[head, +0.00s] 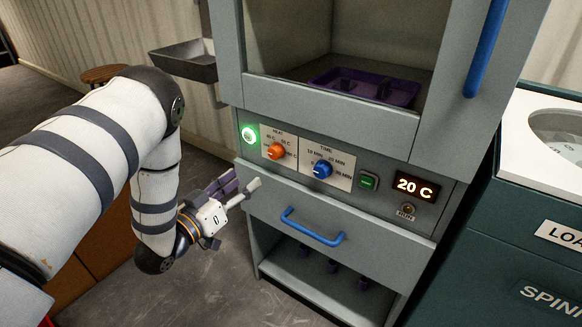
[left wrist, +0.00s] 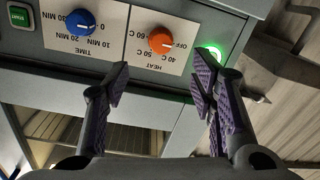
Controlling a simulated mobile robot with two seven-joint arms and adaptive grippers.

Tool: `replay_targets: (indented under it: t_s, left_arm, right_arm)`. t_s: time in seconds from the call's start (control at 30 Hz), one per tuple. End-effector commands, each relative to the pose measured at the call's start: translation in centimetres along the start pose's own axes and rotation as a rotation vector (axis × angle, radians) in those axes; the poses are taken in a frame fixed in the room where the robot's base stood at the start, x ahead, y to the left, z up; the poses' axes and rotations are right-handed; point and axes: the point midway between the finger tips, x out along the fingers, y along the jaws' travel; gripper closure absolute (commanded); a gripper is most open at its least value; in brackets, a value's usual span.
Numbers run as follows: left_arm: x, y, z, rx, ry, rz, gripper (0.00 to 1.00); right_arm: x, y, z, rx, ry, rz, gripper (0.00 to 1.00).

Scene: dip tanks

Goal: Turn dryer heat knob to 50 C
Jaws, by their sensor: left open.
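The orange heat knob (head: 276,151) is on the dryer's front panel, on the HEAT label plate. It also shows in the left wrist view (left wrist: 161,41), upside down, with its white mark toward OFF. The 50 C print is partly legible near it. My left gripper (head: 242,184) is below and in front of the panel, apart from the knob. In the left wrist view its open, empty fingers (left wrist: 160,82) stand either side of the knob's line, with the knob beyond them. The display (head: 415,188) reads 20 C. My right gripper is not in view.
The blue time knob (head: 323,169) is right of the heat knob. A green lamp (head: 249,135) glows on the panel's left. A green start button (head: 368,181) sits farther right. A drawer with a blue handle (head: 312,229) is below. A purple tray (head: 368,86) is inside the dryer.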

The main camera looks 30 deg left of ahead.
Motion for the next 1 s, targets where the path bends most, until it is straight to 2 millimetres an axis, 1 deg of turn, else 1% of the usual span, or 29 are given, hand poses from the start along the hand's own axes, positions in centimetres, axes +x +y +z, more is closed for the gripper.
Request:
replay_targets:
  t_s: [0.07,0.17,0.4,0.5,0.6,0.73,0.97,1.0]
  left_arm:
    - [0.3,-0.1,-0.4,0.000,0.017,0.008,0.49]
    - [1.6,0.0,-0.5,0.002,0.021,0.011,0.49]
    - [7.7,0.0,-0.5,0.002,0.018,0.010,0.49]
    - [9.8,0.0,-0.5,0.001,0.018,0.010,0.49]
    - [11.3,0.0,-0.5,0.002,0.016,0.008,0.49]
    - [12.2,0.1,-0.6,0.000,0.016,0.008,0.49]
    - [12.2,0.1,-0.7,0.000,0.017,0.007,0.49]
    - [12.2,0.1,-0.7,0.000,0.017,0.007,0.58]
  right_arm:
    - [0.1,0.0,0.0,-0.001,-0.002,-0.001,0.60]
    - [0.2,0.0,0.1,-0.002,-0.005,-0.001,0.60]
    - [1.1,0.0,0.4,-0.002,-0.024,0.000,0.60]
    - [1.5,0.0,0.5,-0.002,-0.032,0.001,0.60]
    - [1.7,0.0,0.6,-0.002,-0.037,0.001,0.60]
    - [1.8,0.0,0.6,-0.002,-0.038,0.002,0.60]
    - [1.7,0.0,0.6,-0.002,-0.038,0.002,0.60]
    - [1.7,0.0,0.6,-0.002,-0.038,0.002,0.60]
